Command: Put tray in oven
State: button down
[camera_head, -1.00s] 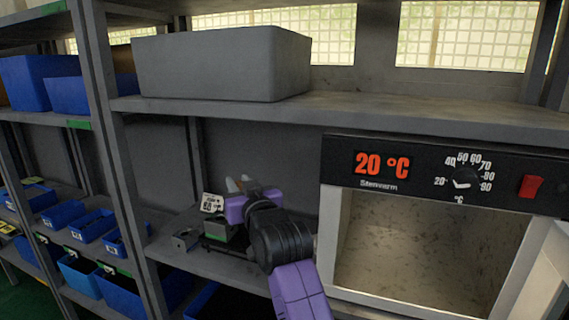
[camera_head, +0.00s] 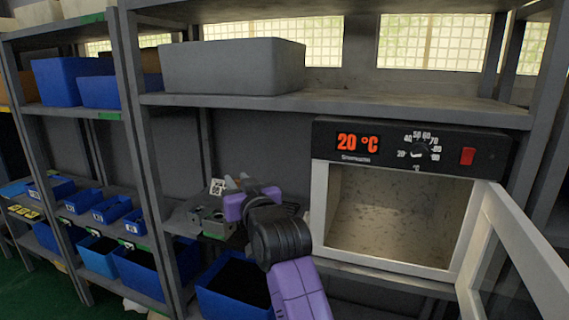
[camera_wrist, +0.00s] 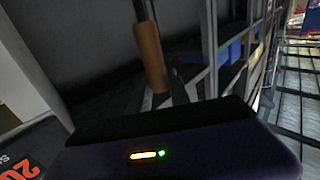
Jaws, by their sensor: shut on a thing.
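My gripper (camera_head: 237,184), at the end of a purple and black arm, is on the middle shelf left of the oven. It is shut on the tray, though the grasp itself is mostly hidden by the wrist. The wrist view shows a brown cylinder (camera_wrist: 150,58) ahead.
A large grey bin (camera_head: 230,67) stands on the shelf above (camera_head: 340,105). A shelf post (camera_head: 147,160) is left of the tray. Several blue bins (camera_head: 108,208) fill the left racks, and another blue bin (camera_head: 235,287) is below the tray.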

jog(key=shift+w+d+r, duration=0.15)
jog(key=shift+w+r, duration=0.05)
jog(key=shift+r, duration=0.55)
jog(key=shift+s+r, duration=0.15)
jog(key=shift+r, duration=0.4)
jog(key=shift+s+d+r, duration=0.15)
jog(key=shift+d, duration=0.15)
jog(key=s+d+f+m+h, duration=0.1)
jog(key=s+d+f+h, duration=0.1)
jog(key=s+d+f, duration=0.6)
jog(key=s+d+f+m+t+h, duration=0.1)
jog(key=d+f, duration=0.4)
jog(key=f, duration=0.6)
jog(key=s+d+f+m+h, duration=0.1)
jog(key=s+d+f+h, duration=0.1)
jog(key=s+d+f, duration=0.6)
jog(key=s+d+f+m+h, duration=0.1)
jog(key=s+d+f, duration=0.3)
jog(key=s+f, duration=0.3)
jog(key=s+d+f+m+h, duration=0.1)
jog(key=s+d+f, duration=0.4)
jog(key=s+f, duration=0.3)
notch_tip(320, 180, down, 4)
jog(key=shift+s+f+t+h, duration=0.1)
jog(key=shift+s+t+h, duration=0.05)
jog(key=shift+t+h, duration=0.15)
jog(key=shift+a, duration=0.15)
